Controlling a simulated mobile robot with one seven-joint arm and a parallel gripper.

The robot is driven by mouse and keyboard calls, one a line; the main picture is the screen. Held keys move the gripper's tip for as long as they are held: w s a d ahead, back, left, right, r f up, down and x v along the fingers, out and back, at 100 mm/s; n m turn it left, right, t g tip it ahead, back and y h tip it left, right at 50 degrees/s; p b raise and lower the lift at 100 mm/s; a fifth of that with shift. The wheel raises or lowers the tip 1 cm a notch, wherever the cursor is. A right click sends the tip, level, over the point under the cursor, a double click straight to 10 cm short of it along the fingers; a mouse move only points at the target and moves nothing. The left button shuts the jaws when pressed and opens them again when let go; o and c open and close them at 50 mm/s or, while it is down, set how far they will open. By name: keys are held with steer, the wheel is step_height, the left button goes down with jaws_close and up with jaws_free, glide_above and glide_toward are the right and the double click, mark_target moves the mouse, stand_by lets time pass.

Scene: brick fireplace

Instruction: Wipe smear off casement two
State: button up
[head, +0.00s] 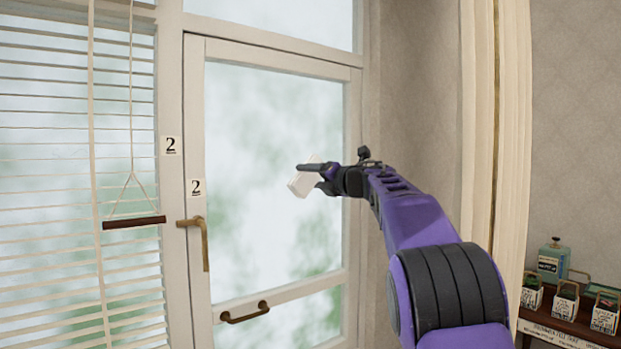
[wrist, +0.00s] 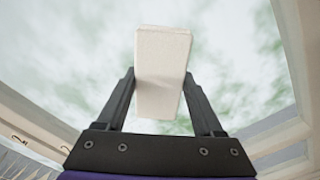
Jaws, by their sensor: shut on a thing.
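Casement two (head: 270,130) is a white-framed window with a "2" label (head: 196,187) on its left stile. Its glass shows pale white with blurred green patches; I cannot tell a smear apart from these. My gripper (head: 312,178) is shut on a white block-shaped pad (head: 302,184), held in front of the glass right of its middle. In the wrist view the pad (wrist: 163,70) sits between both fingers (wrist: 160,100), with the glass (wrist: 80,60) beyond it. I cannot tell whether the pad touches the glass. A brass lever handle (head: 205,240) hangs downward on the casement's left edge.
A lower brown pull handle (head: 245,312) sits on the casement's bottom rail. Blinds (head: 70,190) with a cord and dark wooden bar (head: 134,222) hang at left. A cream curtain (head: 510,150) stands right. A shelf (head: 565,328) with small baskets and a teal can (head: 552,260) is at lower right.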

steer(key=shift+b+v, duration=0.8)
steer(key=shift+v, duration=0.25)
steer(key=shift+b+v, duration=0.9)
steer(key=shift+v, duration=1.05)
steer(key=shift+b+v, duration=0.75)
steer(key=shift+v, duration=0.75)
